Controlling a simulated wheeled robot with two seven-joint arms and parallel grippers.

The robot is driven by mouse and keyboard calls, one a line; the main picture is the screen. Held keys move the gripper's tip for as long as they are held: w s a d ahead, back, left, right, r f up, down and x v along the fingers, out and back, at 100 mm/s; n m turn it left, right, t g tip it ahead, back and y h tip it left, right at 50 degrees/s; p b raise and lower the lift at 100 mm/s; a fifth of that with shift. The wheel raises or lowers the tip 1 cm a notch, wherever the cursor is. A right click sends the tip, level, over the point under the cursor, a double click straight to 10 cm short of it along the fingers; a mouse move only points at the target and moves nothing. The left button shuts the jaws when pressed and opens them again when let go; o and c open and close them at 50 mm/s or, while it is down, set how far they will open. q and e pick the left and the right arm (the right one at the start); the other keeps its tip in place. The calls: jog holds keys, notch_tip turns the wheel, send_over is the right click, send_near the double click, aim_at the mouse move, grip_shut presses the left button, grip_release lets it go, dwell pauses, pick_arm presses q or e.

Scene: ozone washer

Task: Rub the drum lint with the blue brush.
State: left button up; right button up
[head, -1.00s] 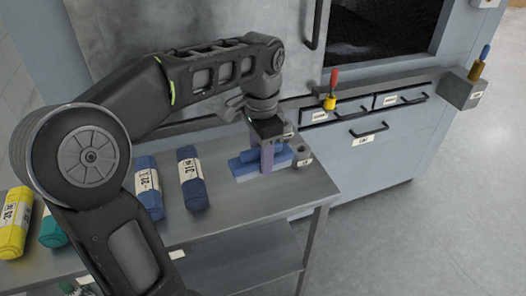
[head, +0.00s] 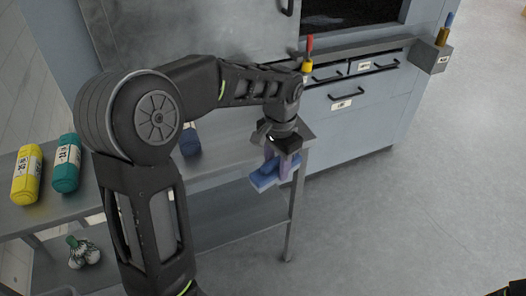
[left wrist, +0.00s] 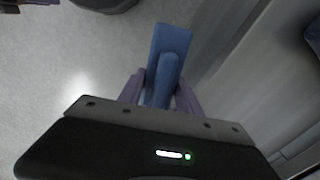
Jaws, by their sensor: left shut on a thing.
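The blue brush (head: 266,178) is a flat block with a raised grip along its back. My left gripper (head: 284,164) is shut on that grip and holds the brush in the air, just off the right end of the metal table. In the left wrist view the brush (left wrist: 168,62) sticks out between the two purple fingers (left wrist: 160,92). The dark window (head: 350,12) of the machine shows at the top of the head view; no drum lint can be made out. Part of what looks like my right gripper (left wrist: 30,3) is cut off at the left wrist view's top edge.
The metal table (head: 228,150) carries yellow (head: 27,175) and teal (head: 66,163) rolls, and a dark blue roll (head: 190,140) partly behind my arm. A ledge with a red-handled tool (head: 308,52) and drawers (head: 350,103) lie beyond. The floor at right is clear.

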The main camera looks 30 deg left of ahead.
pick_arm(q)
jog(key=d+f+n, duration=0.2)
jog(key=d+f, duration=0.2)
jog(key=f, duration=0.5)
jog(key=d+f+n, duration=0.1)
jog(key=d+f, duration=0.2)
jog(key=f, duration=0.6)
jog(key=shift+w+d+n, duration=0.4)
jog(key=shift+w, duration=0.05)
